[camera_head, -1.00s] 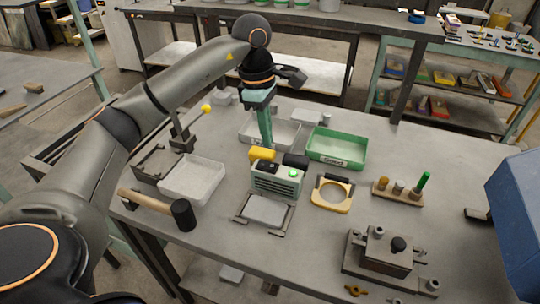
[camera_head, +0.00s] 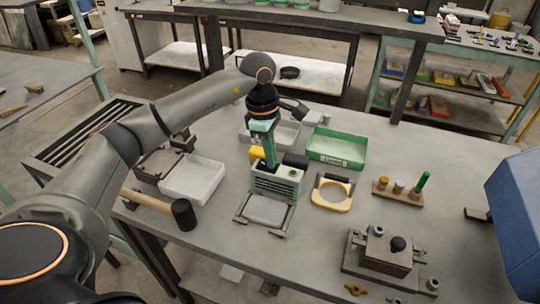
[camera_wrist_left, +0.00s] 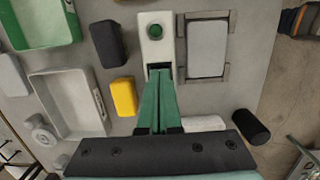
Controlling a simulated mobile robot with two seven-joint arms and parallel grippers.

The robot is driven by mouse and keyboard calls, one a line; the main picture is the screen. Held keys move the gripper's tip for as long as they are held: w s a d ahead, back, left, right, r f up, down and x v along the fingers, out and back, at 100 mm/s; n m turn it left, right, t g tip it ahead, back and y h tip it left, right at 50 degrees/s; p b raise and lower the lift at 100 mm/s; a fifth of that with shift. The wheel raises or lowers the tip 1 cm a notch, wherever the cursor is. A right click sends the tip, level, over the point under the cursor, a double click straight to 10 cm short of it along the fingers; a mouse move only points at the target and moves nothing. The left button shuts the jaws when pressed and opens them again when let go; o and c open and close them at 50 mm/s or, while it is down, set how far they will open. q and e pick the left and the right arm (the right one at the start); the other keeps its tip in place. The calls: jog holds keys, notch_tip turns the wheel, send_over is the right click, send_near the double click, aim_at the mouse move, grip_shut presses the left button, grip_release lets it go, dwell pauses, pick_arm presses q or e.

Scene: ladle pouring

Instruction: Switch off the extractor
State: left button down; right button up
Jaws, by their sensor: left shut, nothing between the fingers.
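The extractor is a pale grey box (camera_head: 277,184) with a slotted front, in the middle of the bench. Its round lamp (camera_head: 293,172) looks dull now; in the left wrist view the lamp (camera_wrist_left: 155,31) is dark green. My left gripper (camera_head: 270,164) points down, its green fingers shut and empty, with the tips at the top of the box. In the left wrist view the fingertips (camera_wrist_left: 159,74) are over the dark switch recess and hide most of it. Whether they touch the switch I cannot tell. My right gripper is not in view.
A yellow block (camera_wrist_left: 124,96) and a black block (camera_wrist_left: 108,43) sit close beside the extractor. A grey plate in a frame (camera_head: 265,210) is in front. A hammer (camera_head: 183,214), a white tray (camera_head: 193,180) and a green tray (camera_head: 337,147) lie around.

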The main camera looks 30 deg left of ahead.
aim_at(263, 163)
pick_arm(q)
jog(key=shift+s+f, duration=0.1)
jog(key=shift+f, duration=0.1)
jog(key=shift+s+a+r, duration=0.15)
jog(key=shift+a, duration=0.7)
jog(key=shift+r, duration=0.1)
notch_tip(263, 163, up, 4)
jog(key=p, duration=0.3)
jog(key=shift+a+r, duration=0.15)
jog(key=shift+r, duration=0.05)
notch_tip(263, 163, up, 9)
jog(key=a, duration=0.1)
jog(key=shift+s+r+b, duration=0.15)
jog(key=shift+r+b, duration=0.05)
jog(key=shift+b, duration=0.1)
jog(key=shift+s+a+f, duration=0.1)
jog(key=shift+s+a, duration=0.05)
